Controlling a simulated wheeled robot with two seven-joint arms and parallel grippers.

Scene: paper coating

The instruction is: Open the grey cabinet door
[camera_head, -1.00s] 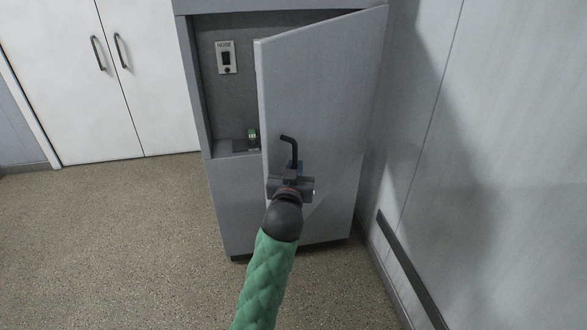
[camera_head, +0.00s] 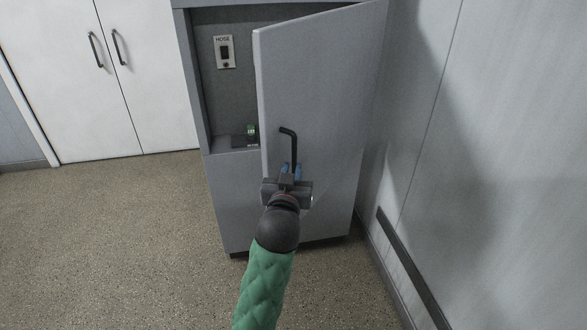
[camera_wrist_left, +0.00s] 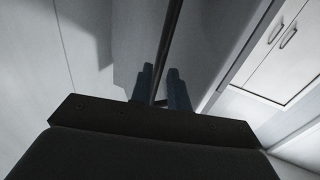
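The grey cabinet door (camera_head: 325,75) stands partly open, hinged on its right side. Its dark bent handle (camera_head: 293,145) is on the door's left part. My left gripper (camera_head: 291,169) is at the handle's lower end. In the left wrist view its two fingers (camera_wrist_left: 160,85) stand apart, one on each side of the handle bar (camera_wrist_left: 168,45), with thin gaps showing. The grey cabinet (camera_head: 232,190) shows its inside left of the door. My right gripper is not in view.
Inside the cabinet are a panel marked HOSE (camera_head: 225,52) and a small green and dark object (camera_head: 252,131) on the ledge. A wall (camera_head: 480,130) with a dark rail stands close on the right. White double doors (camera_head: 100,80) are at the left. The speckled floor (camera_head: 120,240) is clear.

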